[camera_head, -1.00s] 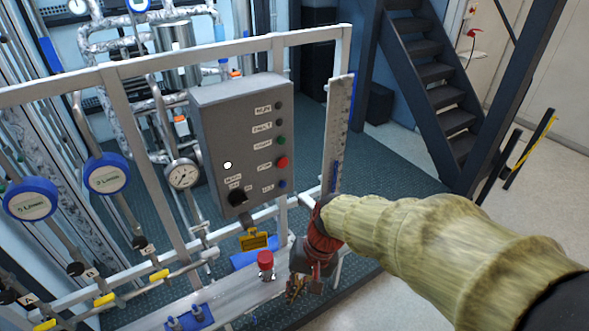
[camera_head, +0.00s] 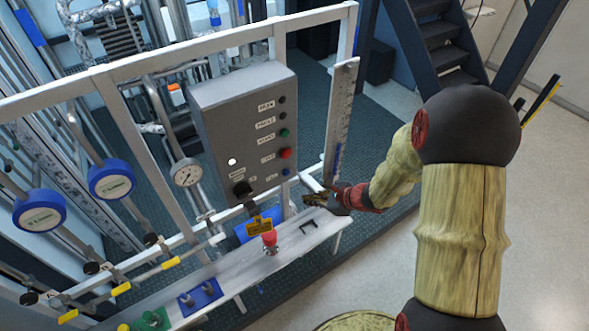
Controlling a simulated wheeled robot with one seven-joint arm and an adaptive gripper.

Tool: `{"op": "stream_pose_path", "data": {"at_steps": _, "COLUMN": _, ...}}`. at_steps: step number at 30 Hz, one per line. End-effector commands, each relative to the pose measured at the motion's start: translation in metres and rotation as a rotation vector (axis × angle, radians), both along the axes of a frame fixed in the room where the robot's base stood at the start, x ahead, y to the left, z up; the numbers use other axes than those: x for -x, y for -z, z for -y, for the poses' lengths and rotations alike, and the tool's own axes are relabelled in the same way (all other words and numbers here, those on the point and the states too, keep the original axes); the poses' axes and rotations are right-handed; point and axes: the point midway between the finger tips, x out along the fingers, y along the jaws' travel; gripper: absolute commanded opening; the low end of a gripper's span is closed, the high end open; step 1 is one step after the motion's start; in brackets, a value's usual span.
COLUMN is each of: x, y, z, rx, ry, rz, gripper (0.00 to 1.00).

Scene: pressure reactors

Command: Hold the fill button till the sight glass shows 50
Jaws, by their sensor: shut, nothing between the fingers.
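A grey control box (camera_head: 228,130) hangs on the white frame. Its right side carries a column of labelled buttons: dark ones at the top, then a green button (camera_head: 284,133), a red button (camera_head: 285,153) and a blue button (camera_head: 285,172) at the bottom. The labels are too small to read surely. The sight glass (camera_head: 343,110) is a tall pale scale strip right of the box, with a short blue column (camera_head: 337,158) low on it; its numbers are unreadable. My gripper (camera_head: 308,198) is shut and empty, pointing left, below and right of the blue button, apparently apart from it.
A black selector knob (camera_head: 242,188) and a yellow tag (camera_head: 260,226) are at the box's lower edge. A red-capped fitting (camera_head: 269,240) stands on the white shelf (camera_head: 225,268) below. White frame bars run close to my gripper. Open floor lies at right.

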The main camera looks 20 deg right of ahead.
Motion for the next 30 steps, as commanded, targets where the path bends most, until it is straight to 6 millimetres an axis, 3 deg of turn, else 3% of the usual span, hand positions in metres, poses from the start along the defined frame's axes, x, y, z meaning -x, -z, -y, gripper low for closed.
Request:
{"op": "stream_pose_path", "data": {"at_steps": 17, "x": -0.008, "y": -0.001, "z": 0.005, "rx": -0.011, "ry": 0.055, "rz": -0.009, "gripper": 0.00}}
{"op": "stream_pose_path", "data": {"at_steps": 30, "x": -0.057, "y": -0.002, "z": -0.011, "rx": -0.010, "ry": 0.051, "rz": -0.009, "gripper": 0.00}}
